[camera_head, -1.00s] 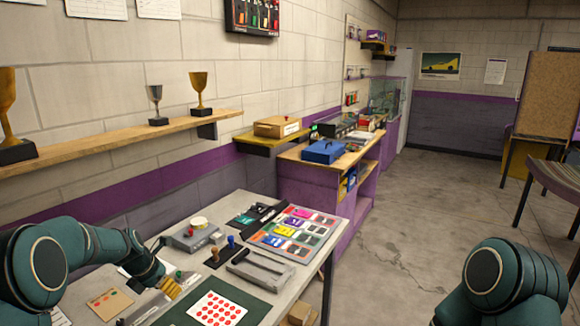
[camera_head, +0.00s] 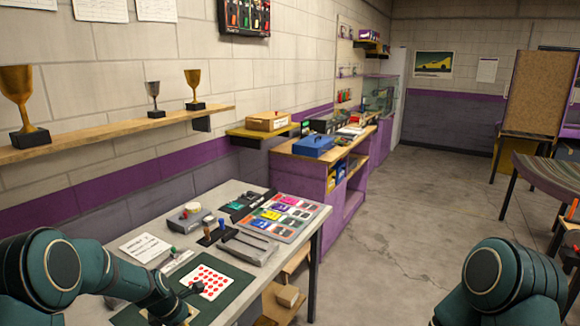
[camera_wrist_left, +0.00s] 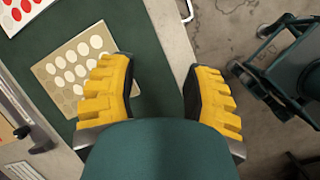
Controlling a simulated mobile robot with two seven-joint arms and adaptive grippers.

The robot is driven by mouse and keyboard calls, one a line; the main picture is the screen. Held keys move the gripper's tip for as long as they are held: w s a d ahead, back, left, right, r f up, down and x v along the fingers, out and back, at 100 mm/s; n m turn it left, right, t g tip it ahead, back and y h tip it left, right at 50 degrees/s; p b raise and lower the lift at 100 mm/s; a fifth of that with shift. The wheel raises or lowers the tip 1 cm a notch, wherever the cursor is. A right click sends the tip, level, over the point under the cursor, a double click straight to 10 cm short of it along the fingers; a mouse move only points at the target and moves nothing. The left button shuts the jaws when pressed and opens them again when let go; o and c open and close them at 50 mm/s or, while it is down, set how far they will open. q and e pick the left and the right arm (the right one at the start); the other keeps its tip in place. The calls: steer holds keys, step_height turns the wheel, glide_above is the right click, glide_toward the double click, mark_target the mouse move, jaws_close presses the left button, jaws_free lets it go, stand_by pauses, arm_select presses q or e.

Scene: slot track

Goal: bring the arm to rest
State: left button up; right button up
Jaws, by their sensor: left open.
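My left arm comes in from the lower left in the head view, and its gripper (camera_head: 190,313) is low near the front edge of the table (camera_head: 318,222). In the left wrist view the yellow-padded fingers of the left gripper (camera_wrist_left: 158,95) are open wide with nothing between them. They are above the front edge of the table, partly over the green mat (camera_wrist_left: 50,88). A tan card with pale round spots (camera_wrist_left: 72,68) lies on the mat beside the left-hand finger. My right arm shows only as a teal joint at the lower right; its gripper is out of view.
A white sheet with red dots (camera_head: 208,281) lies on the mat. A wall shelf (camera_head: 120,132) holds trophies.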

arm_select(q)
steer(key=s+d+f+m, duration=0.4)
steer(key=s+d+m, duration=0.2)
steer(key=s+m, duration=0.1)
steer(key=s+d+f+m+h+b, duration=0.1)
steer(key=s+d+f+m, duration=0.3)
steer(key=s+m, duration=0.3)
steer(key=s+d+f+m+g+b, duration=0.1)
steer(key=s+d+f+m, duration=0.3)
steer(key=s+d+m, duration=0.3)
steer(key=s, duration=0.4)
steer(key=shift+s+d+f+h, duration=0.15)
steer(key=shift+s+d+h, duration=0.05)
steer(key=shift+d+h, duration=0.1)
arm_select(e)
steer(key=shift+s+f, duration=0.3)
steer(key=shift+f, duration=0.2)
steer(key=shift+s+f, duration=0.25)
steer(key=shift+f, duration=0.25)
arm_select(q)
steer(key=shift+a, duration=0.15)
arm_select(e)
steer(key=shift+a, duration=0.1)
